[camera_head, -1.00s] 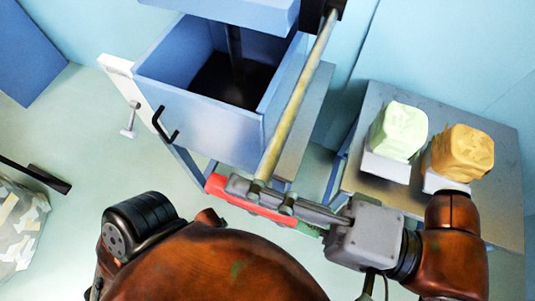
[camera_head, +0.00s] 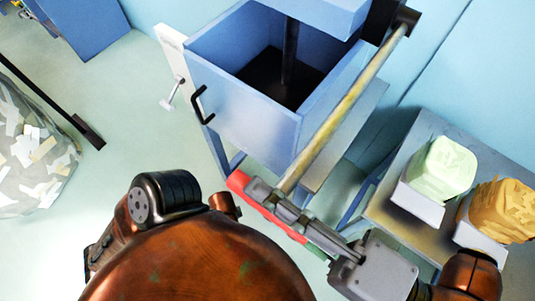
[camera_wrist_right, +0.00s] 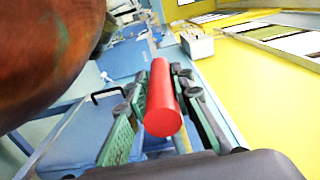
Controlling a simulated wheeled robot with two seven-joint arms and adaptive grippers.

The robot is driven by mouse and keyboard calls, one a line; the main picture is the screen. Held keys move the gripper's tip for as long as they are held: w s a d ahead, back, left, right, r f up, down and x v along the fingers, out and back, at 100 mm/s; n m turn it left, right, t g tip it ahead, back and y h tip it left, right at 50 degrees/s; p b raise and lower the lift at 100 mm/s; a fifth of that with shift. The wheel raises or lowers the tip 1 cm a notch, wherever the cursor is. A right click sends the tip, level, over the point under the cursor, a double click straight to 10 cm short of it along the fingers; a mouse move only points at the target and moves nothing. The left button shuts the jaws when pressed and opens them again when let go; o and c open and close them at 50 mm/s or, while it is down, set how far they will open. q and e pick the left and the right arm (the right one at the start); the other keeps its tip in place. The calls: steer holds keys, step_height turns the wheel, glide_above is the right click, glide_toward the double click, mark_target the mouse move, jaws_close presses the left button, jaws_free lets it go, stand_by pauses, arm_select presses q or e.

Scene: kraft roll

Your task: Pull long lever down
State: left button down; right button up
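The long lever (camera_head: 347,103) is a worn yellow rod running from a dark pivot at the blue box's upper right down to a red handle (camera_head: 257,200). In the head view my right gripper (camera_head: 275,200) is at the handle, its fingers lying along it. In the right wrist view the red handle (camera_wrist_right: 162,105) lies between the two green-padded fingers (camera_wrist_right: 160,90). A gap shows beside the left finger; whether the pads press on the handle is unclear. My left gripper is not in view.
The blue box (camera_head: 240,105) is open-topped with a black front handle (camera_head: 199,104). A grey table (camera_head: 395,215) at the right holds a pale green block (camera_head: 442,167) and an orange block (camera_head: 501,209). A bag of scraps (camera_head: 32,150) stands at the left.

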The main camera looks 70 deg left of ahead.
steer(key=o, duration=0.4)
steer(key=shift+f, duration=0.45)
steer(key=shift+o, duration=0.2)
steer(key=shift+r, duration=0.15)
steer(key=v, duration=1.2)
steer(key=shift+r, duration=0.15)
